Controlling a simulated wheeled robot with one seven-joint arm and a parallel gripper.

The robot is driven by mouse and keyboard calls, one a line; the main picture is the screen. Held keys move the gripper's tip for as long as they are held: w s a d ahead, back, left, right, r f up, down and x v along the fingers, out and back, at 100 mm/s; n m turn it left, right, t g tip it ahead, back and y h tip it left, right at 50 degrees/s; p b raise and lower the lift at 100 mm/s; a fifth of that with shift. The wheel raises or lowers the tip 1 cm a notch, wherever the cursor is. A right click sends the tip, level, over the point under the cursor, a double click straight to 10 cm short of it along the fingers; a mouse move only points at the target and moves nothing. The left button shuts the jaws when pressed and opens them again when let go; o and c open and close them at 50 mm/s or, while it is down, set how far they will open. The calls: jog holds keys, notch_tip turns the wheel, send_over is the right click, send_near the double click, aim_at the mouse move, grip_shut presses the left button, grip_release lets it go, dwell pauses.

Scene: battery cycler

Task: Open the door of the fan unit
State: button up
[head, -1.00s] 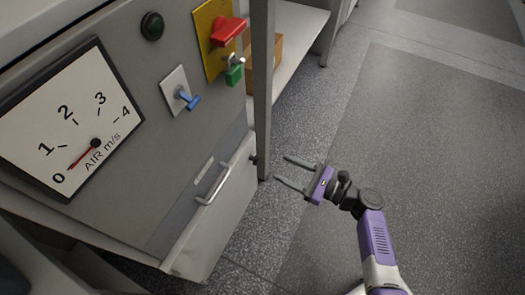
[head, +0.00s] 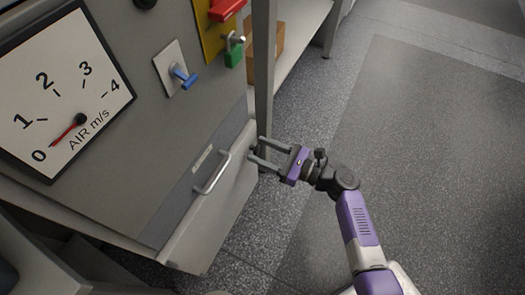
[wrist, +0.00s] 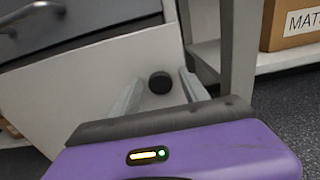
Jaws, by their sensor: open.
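The fan unit (head: 110,150) is the grey cabinet at left in the head view, with an air-speed gauge (head: 62,95) on its face. Low on it is a darker strip with a silver bar handle (head: 212,174), beside a pale panel (head: 212,215). The handle also shows at top left in the wrist view (wrist: 30,14). A round black knob (wrist: 160,83) is on the pale panel. My gripper (head: 255,149) is open, its fingers either side of the knob in the wrist view; contact cannot be told. I cannot tell whether the door is ajar.
A grey upright post (head: 264,70) stands just beyond my fingers, with a shelf and a cardboard box (wrist: 290,25) behind. Above are a blue switch (head: 184,78), a red handle (head: 226,9) and a green padlock (head: 234,55). The floor at right is clear.

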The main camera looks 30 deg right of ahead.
grip_shut()
dwell(1.4)
